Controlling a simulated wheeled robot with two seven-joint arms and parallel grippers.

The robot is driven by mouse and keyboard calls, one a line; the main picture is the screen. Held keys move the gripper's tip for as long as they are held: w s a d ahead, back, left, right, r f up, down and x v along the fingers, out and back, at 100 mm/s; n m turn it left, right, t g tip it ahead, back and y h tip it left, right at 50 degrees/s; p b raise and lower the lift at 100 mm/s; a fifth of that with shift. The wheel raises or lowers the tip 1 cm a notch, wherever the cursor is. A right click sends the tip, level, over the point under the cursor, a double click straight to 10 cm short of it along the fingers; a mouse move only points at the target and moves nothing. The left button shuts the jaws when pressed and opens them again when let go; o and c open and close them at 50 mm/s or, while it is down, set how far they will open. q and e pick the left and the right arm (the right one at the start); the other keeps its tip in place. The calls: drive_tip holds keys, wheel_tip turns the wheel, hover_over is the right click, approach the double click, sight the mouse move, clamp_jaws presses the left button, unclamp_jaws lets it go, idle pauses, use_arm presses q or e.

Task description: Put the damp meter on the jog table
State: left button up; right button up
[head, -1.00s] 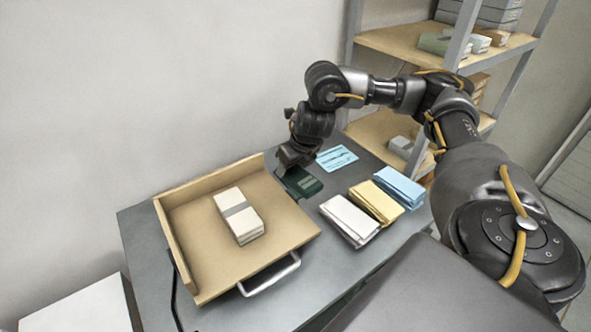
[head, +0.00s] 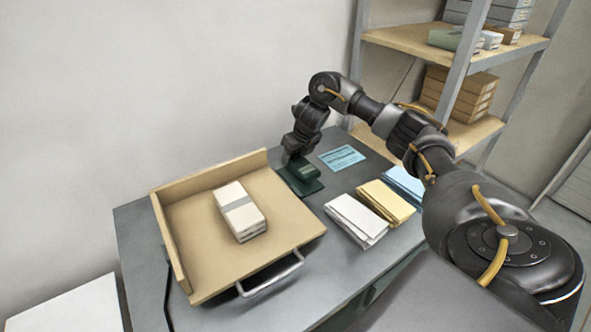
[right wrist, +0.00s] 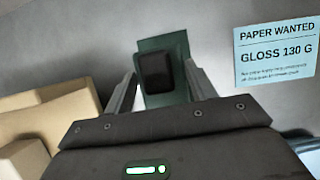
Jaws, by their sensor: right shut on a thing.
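The damp meter (head: 308,186) appears to be the dark green flat piece at the back of the grey desk, beside the blue paper slip. In the right wrist view it is a green plate (right wrist: 178,45) with a raised black block (right wrist: 157,72). My right gripper (head: 300,162) points down over it and is shut on it, with a finger on each side in the wrist view. I cannot tell whether it touches the desk. The jog table (head: 285,205) is the wooden tray with raised back and left edges. A banded white paper stack (head: 240,212) lies on it. My left gripper is not in view.
A blue slip (head: 341,158) lies right of the meter; its print reads "PAPER WANTED" in the wrist view. White (head: 356,220), yellow (head: 385,203) and blue (head: 405,184) paper stacks lie nearer me. A shelf rack (head: 415,40) stands behind. Bare wood surrounds the banded stack.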

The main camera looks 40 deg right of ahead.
sight(295, 163)
drive_tip(key=shift+w+d+f, duration=0.2)
drive_tip(key=shift+w+f, duration=0.15)
drive_tip(key=shift+f, duration=0.15)
drive_tip(key=shift+w+d, duration=0.1)
drive_tip(key=shift+f, duration=0.1)
drive_tip(key=shift+w+f+b, duration=0.1)
drive_tip(key=shift+f+b, duration=0.25)
drive_tip(key=shift+b, duration=0.1)
wheel_tip(295, 163, down, 3)
drive_tip(key=shift+w+d+r, duration=0.1)
drive_tip(key=shift+d, duration=0.05)
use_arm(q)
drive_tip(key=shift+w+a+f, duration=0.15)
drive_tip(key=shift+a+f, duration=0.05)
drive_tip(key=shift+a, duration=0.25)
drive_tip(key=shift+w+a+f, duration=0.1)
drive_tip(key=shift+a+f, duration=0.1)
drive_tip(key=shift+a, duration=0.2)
